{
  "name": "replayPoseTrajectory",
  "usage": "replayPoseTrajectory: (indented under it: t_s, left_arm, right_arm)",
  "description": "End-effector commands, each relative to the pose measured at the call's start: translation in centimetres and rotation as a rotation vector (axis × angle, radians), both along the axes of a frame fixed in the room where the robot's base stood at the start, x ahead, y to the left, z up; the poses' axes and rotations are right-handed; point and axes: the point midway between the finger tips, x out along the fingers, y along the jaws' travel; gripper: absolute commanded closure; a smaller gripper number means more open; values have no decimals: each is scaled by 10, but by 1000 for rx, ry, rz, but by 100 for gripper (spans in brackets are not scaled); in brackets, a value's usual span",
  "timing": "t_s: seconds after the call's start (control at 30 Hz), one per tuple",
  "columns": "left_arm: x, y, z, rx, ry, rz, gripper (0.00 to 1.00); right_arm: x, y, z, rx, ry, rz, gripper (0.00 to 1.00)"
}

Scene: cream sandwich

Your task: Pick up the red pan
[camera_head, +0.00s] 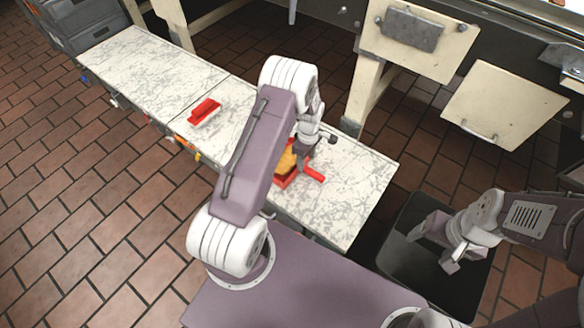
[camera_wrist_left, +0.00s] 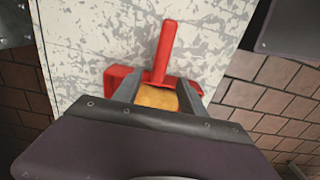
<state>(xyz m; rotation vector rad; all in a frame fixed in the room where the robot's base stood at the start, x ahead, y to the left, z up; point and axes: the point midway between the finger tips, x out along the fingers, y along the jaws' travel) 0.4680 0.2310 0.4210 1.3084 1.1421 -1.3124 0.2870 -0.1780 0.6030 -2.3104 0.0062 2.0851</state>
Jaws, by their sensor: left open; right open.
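A red pan (camera_head: 314,174) with a straight red handle lies on the marbled white counter, partly hidden under my left arm. It holds something yellow-orange. In the left wrist view the pan's handle (camera_wrist_left: 165,52) points up the picture, away from my gripper. My left gripper (camera_head: 303,152) is open above the pan; its two fingers show either side of the yellow-orange filling (camera_wrist_left: 157,97). I cannot tell whether they touch the pan. A second red object (camera_head: 204,111) lies farther left on the counter. My right gripper (camera_head: 436,250) is open and empty, away from the counter.
The counter (camera_head: 150,72) runs from upper left to the middle and is mostly bare. A dark open-topped bin (camera_head: 400,255) stands below my right gripper. Cream-coloured panels (camera_head: 505,105) stand at the upper right. Brick-tiled floor lies around.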

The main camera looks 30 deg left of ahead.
Motion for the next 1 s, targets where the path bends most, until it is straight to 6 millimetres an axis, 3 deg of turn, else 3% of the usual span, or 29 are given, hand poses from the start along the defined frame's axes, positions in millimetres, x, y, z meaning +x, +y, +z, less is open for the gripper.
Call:
replayPoseTrajectory:
  t_s: [0.13,0.37,0.57,0.6,0.77,1.0]
  left_arm:
    - [1,0,-9,0,-1,0,51]
    - [2,1,-50,0,-1,-1,51]
    - [2,1,-50,1,-2,-1,51]
    - [2,1,-50,1,-2,-1,54]
    - [2,1,-50,0,-2,-1,98]
    - [2,1,-50,1,-2,-1,100]
  right_arm:
    - [0,0,-7,0,0,0,29]
    - [0,0,-34,0,0,0,29]
    - [0,0,-32,0,0,0,29]
    - [0,0,-32,0,0,0,29]
    - [0,0,-32,0,0,0,29]
    - [0,0,-32,0,0,0,29]
